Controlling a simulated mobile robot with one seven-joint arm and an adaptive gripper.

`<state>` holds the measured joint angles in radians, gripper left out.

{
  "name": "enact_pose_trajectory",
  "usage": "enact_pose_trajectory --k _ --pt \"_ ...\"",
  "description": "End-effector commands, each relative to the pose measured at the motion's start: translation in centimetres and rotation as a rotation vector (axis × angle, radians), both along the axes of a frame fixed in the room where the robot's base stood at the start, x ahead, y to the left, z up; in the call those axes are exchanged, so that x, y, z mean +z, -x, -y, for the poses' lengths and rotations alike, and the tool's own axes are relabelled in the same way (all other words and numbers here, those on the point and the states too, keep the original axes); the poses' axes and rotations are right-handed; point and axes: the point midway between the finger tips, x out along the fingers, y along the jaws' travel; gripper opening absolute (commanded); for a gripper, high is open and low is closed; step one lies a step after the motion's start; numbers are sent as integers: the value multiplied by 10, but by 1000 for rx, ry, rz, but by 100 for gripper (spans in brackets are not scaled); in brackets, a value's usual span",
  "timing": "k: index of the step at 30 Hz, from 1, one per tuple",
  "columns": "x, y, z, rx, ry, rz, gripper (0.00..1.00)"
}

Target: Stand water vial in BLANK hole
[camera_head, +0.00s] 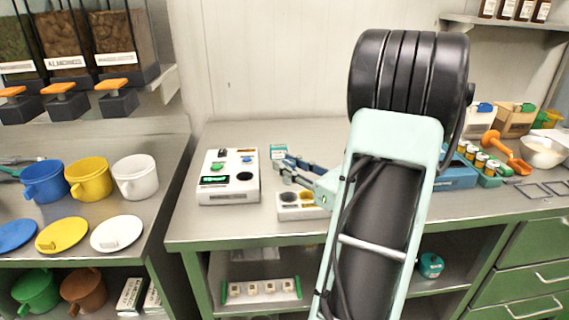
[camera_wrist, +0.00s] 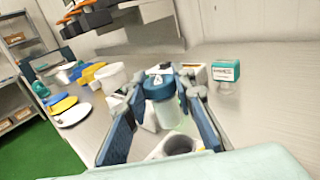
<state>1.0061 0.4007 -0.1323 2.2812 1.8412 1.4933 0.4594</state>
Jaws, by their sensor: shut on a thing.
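A vial with a dark teal cap (camera_wrist: 158,87) and a pale translucent body is upright between the fingers of my gripper (camera_wrist: 163,100) in the wrist view. The fingers are shut on it. In the head view my gripper (camera_head: 286,170) is just above and behind a small white block (camera_head: 290,213) with round openings, one yellowish and one dark. A round opening (camera_wrist: 180,145) shows below the vial in the wrist view. I cannot read any BLANK label. Whether the vial's bottom touches anything is hidden.
A white instrument (camera_head: 247,165) with a green display stands left of the block. Blue, yellow and white mugs (camera_head: 134,177) stand on the left bench. A blue tray (camera_head: 458,177) and small jars are on the right.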

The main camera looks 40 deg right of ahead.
Motion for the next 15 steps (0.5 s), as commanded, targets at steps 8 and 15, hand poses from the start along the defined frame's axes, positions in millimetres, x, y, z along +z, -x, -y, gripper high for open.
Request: enact_pose_trajectory --k 8,15 --pt "-22 0 0 0 -2 0 0" --pt "-47 0 0 0 0 0 0"
